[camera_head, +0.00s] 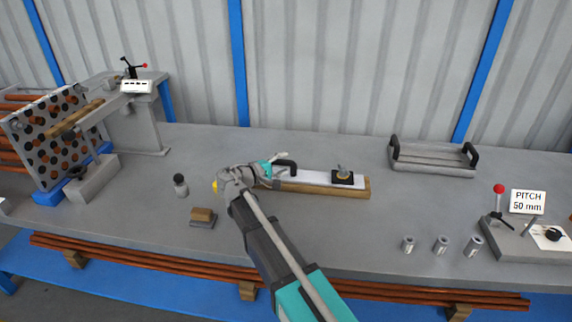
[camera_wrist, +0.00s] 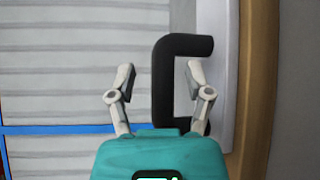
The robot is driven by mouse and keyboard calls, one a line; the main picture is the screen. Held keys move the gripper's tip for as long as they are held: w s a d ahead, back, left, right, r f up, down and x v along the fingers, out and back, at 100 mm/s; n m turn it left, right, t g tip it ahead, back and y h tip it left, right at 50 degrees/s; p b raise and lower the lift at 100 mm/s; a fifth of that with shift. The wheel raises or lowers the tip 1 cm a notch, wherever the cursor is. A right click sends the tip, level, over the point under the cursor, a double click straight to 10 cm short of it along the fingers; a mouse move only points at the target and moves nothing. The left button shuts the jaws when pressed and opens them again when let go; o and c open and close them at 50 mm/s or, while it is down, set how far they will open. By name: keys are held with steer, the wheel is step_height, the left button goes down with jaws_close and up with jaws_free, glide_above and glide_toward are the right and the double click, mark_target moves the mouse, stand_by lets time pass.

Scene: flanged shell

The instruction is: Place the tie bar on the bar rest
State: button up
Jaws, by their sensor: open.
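A long pale bar (camera_head: 315,178) lies in a wood-edged holder (camera_head: 345,193) mid-bench; I take it for the tie bar, though no label shows. My gripper (camera_wrist: 160,85) is open at the handle (camera_wrist: 163,90). In the wrist view one finger is each side of the handle's grip, one in front of its gap; contact cannot be told. The bar rest is not certain; a small wood-topped block (camera_head: 202,215) is one candidate.
A grey tray (camera_head: 432,160) with two black handles stands back right. Several metal cylinders (camera_head: 441,245) and a "PITCH 50 mm" stand (camera_head: 520,240) are front right. A perforated plate (camera_head: 48,135) and grey machine (camera_head: 135,120) fill the left. The bench between holder and tray is clear.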

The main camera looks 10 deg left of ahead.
steer(key=p+v, duration=0.1)
steer(key=v, duration=1.1)
stand_by(0.6)
